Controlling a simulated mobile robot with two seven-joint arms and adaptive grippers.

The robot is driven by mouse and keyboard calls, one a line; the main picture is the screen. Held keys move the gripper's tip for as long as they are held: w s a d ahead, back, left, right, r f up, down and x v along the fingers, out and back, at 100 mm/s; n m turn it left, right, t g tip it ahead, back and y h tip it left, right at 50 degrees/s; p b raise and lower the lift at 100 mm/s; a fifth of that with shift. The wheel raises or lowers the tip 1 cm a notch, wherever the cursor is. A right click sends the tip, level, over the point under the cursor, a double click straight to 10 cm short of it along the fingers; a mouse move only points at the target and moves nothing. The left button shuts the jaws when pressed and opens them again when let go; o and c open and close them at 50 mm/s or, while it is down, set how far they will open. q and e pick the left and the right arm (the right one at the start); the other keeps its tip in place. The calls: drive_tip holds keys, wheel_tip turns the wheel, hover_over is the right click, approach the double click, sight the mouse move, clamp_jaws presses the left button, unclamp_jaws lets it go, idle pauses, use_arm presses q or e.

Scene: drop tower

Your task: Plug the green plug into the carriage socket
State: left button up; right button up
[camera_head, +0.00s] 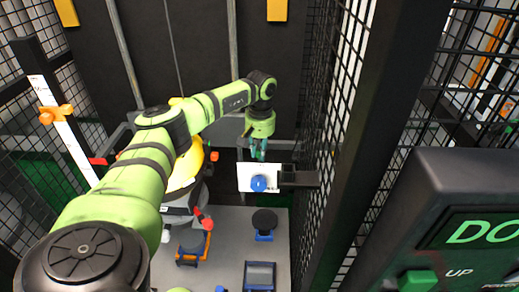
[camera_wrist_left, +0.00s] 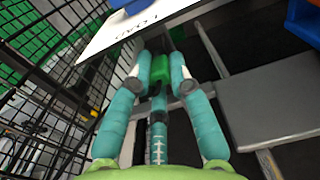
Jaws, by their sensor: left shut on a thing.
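My left gripper (camera_head: 258,152) hangs at the centre of the head view, just behind a white plate with a blue knob. In the left wrist view its teal fingers (camera_wrist_left: 161,80) are shut on the green plug (camera_wrist_left: 160,67), which sits upright between the fingertips. The plug is close to the edge of the white plate (camera_wrist_left: 110,32), marked LOAD; I cannot tell whether they touch. I cannot make out the carriage socket in either view. The plug is not clear in the head view. My right gripper is not in view.
The white plate (camera_head: 246,171) with its blue knob (camera_head: 259,183) is on a dark bracket (camera_head: 300,177) by the mesh fence (camera_head: 325,140). A yellow and grey round body (camera_head: 185,172) stands left. A control box (camera_head: 460,225) fills the lower right. Small items lie on the grey floor (camera_head: 230,225).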

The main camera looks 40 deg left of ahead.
use_arm(q)
drive_tip(key=shift+f, duration=0.3)
idle(0.5)
drive_tip(key=o, duration=0.9)
drive_tip(key=shift+o, duration=0.2)
wheel_tip(320, 180, up, 12)
drive_tip(key=shift+d, duration=0.1)
